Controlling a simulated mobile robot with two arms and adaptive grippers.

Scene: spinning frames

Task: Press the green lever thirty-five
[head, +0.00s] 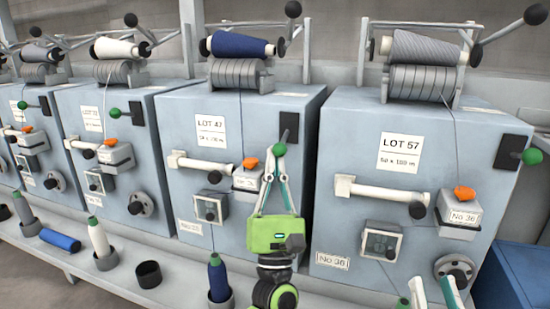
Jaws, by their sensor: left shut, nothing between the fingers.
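The green lever on the LOT 47 machine has a round green knob (279,149) in front of a dark slot plate (289,127). The number plate (190,227) low on that machine is too small to read surely; the machine to its right reads No 36. My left gripper (279,156) has a green body, and its pale fingers come together at the knob, shut with nothing held. I cannot tell whether the tips touch the knob. My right gripper (432,280) shows only its fingers at the bottom edge, apart and empty.
The LOT 57 machine (350,130) has its own green knob (532,157) at the far right. More machines stand to the left, with another green knob (113,113). Bobbins and cups, including a dark blue bobbin (217,275), stand on the front ledge. A blue bin (520,270) is at lower right.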

